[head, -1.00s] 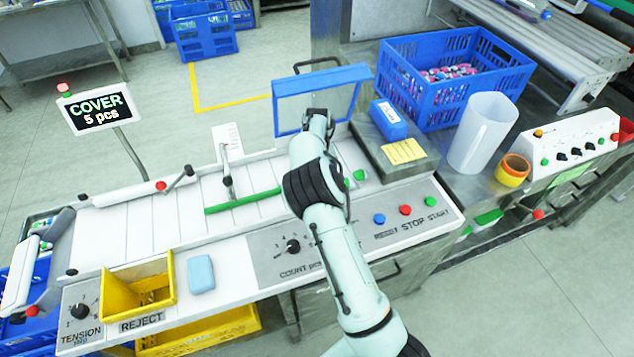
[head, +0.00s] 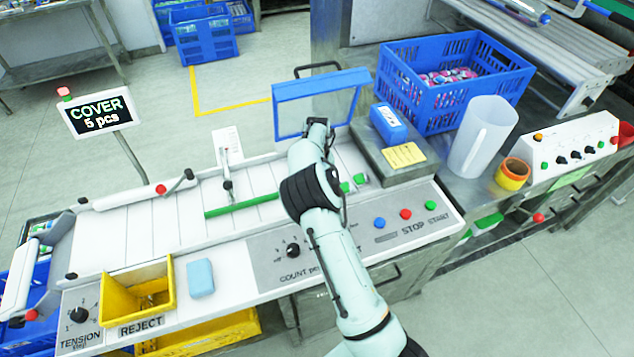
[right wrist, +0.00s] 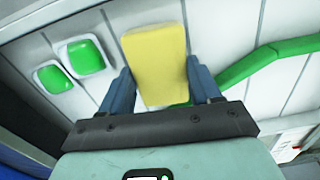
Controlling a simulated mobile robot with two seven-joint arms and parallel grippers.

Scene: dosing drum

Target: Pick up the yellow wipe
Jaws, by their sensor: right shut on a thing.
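The yellow wipe (right wrist: 155,62) is a soft-looking yellow block in the right wrist view. My right gripper (right wrist: 158,72) is shut on it, with one dark blue finger at each side. Behind it are the white slatted surface of the machine and a green bar (right wrist: 265,62). In the head view my right arm reaches over the machine, and its own links hide the wipe and fingertips. My left gripper is in neither view.
A clear window with a blue frame (head: 320,84) stands just beyond the arm. Two green pads (right wrist: 85,55) lie beside the gripper. A light blue block (head: 200,277) and a yellow reject bin (head: 137,297) are at the front left. A blue crate (head: 455,105) stands right.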

